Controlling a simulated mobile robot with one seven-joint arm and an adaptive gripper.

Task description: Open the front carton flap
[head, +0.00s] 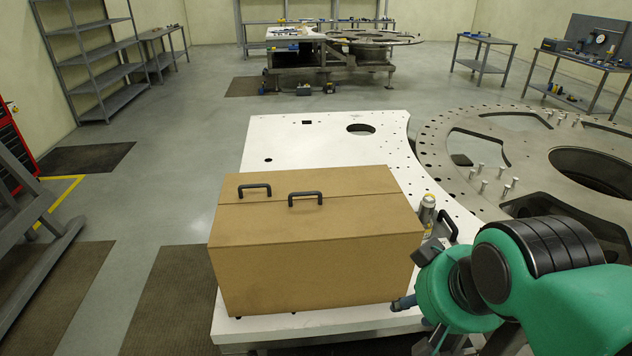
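A closed brown carton (315,265) stands on the white plate. Its top has two flaps meeting at a seam, both lying flat. The front flap (350,220) is nearer me and has a black handle (305,198) close to the seam. The back flap (340,181) has a second black handle (254,189). My gripper (437,243) is beside the carton's right end, lower than the handles and well to their right. It is partly hidden by my green arm, and its fingers are too small and covered to tell whether they are open or shut.
The white plate (310,143) is clear behind the carton. A silver cylinder (427,208) shows by the carton's right end. A large round metal turret plate (480,150) with upright pins lies to the right. Shelves and tables stand farther back.

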